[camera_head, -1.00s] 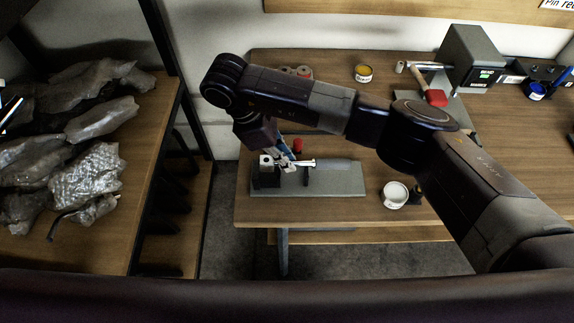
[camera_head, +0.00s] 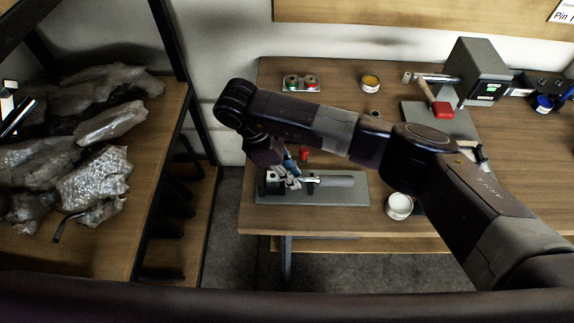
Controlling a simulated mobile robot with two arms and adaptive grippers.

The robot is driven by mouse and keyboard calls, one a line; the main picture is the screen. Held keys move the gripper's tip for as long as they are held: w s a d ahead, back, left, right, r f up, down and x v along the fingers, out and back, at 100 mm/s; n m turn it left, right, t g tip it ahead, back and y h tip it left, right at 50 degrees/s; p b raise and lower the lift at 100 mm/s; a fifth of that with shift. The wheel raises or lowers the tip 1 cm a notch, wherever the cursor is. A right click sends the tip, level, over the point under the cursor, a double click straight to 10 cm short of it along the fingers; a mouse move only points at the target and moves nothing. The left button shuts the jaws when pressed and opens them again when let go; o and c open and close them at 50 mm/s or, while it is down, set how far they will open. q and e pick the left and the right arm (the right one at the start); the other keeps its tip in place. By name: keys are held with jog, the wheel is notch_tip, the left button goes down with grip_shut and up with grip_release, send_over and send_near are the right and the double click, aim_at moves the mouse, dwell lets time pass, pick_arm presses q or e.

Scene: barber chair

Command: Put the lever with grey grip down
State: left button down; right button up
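The lever with the grey grip (camera_head: 338,181) belongs to a small fixture on a grey base plate (camera_head: 345,199) at the bench's front left. Its bright rod runs left toward a dark block (camera_head: 270,184), and it looks about level, close over the plate. My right gripper (camera_head: 292,183) points down at the rod's left part, between the block and the grip. Its fingers are small and partly overlap the fixture, so I cannot tell whether they are closed or touching the rod. At the left edge, a black and white part (camera_head: 14,112) may be my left gripper, cut off by the frame.
A red-grip lever (camera_head: 441,109) stands on another fixture by a grey box (camera_head: 473,72). A white-topped can (camera_head: 399,206), a yellow can (camera_head: 370,83) and a red item (camera_head: 304,153) stand on the bench. Grey bags (camera_head: 95,182) lie on the left shelf.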

jog(key=b+v, duration=0.1)
jog(key=v, duration=1.1)
